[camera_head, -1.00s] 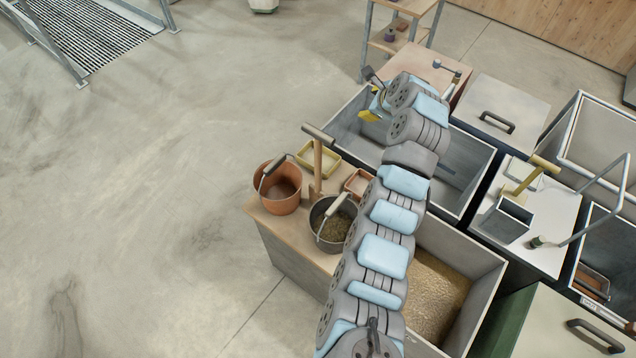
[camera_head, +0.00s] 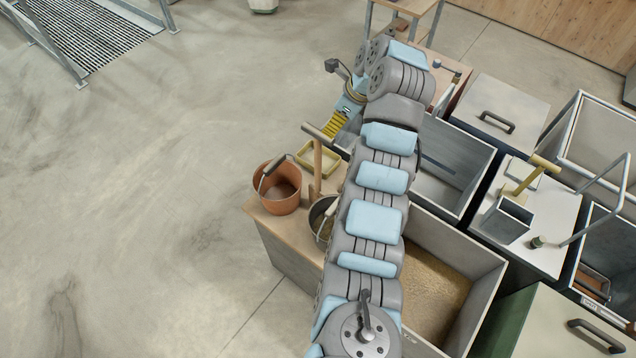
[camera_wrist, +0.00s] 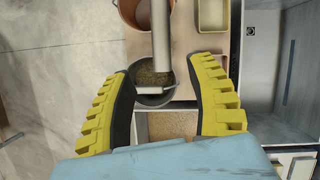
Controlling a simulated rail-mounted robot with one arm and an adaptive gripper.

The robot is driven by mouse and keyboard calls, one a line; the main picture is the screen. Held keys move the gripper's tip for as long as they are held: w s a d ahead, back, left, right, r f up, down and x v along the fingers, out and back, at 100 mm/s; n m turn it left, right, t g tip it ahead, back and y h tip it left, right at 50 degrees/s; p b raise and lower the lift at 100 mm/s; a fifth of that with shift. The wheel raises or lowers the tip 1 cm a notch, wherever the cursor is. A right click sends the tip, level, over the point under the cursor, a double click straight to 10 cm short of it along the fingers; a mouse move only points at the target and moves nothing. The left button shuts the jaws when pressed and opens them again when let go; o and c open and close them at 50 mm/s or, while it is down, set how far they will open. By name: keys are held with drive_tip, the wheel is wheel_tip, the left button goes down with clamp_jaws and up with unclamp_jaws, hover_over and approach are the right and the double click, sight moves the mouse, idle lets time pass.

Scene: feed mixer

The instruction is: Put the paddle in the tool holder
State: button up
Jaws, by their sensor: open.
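The paddle (camera_head: 317,165) appears to be the upright wooden shaft with a grey crossbar on top, standing at the bench by the buckets. Its lower end is hidden. In the wrist view a grey bar, apparently the crossbar (camera_wrist: 161,35), runs down from the top edge and ends between the fingertips. My gripper (camera_wrist: 160,68) is open, with yellow ribbed fingers either side of the bar's end and nothing visibly held. In the head view my gripper (camera_head: 336,124) is close to the crossbar. The likely tool holder, a grey open box (camera_head: 507,222), stands on a white-topped unit at right.
An orange bucket (camera_head: 278,195), a dark bucket (camera_head: 319,222) and a yellow tray (camera_head: 318,159) are on the wooden bench. A yellow T-handled tool (camera_head: 530,176) rises by the grey box. A deep grey bin (camera_head: 450,170) and a grain bin (camera_head: 435,295) separate the bench from the box.

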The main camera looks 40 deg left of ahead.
sight(315, 142)
drive_tip(key=p+x, duration=0.1)
drive_tip(key=x, duration=0.7)
drive_tip(key=shift+a+f, duration=0.1)
drive_tip(key=shift+s+a+f+p, duration=0.1)
drive_tip(key=shift+a+f+p, duration=0.45)
drive_tip(key=shift+a+f, duration=0.55)
drive_tip(key=shift+x, duration=1.15)
drive_tip(key=shift+d, duration=0.15)
clamp_jaws()
